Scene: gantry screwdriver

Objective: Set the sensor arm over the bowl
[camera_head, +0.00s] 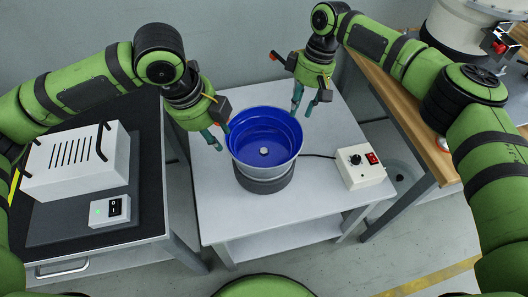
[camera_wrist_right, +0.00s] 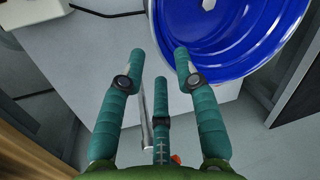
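The bowl (camera_head: 266,128) is blue inside with a pale hub in its middle. It sits on a round dark base on the grey table; its rim also shows in the right wrist view (camera_wrist_right: 232,62). A dark piece with an orange-red tip (camera_head: 275,56), perhaps the sensor arm, shows behind the bowl beside my right gripper. My right gripper (camera_head: 301,113) is open behind the bowl's right rim. In the right wrist view its three teal fingers (camera_wrist_right: 160,65) stand apart, with a thin silver rod (camera_wrist_right: 147,118) among them. My left gripper (camera_head: 221,140) looks open and empty by the bowl's left rim.
A white control box (camera_head: 358,169) with a black knob and red switch stands right of the bowl, cabled towards it. A white slotted unit (camera_head: 75,160) and a switch box (camera_head: 109,211) stand on the left bench. The table's front is clear.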

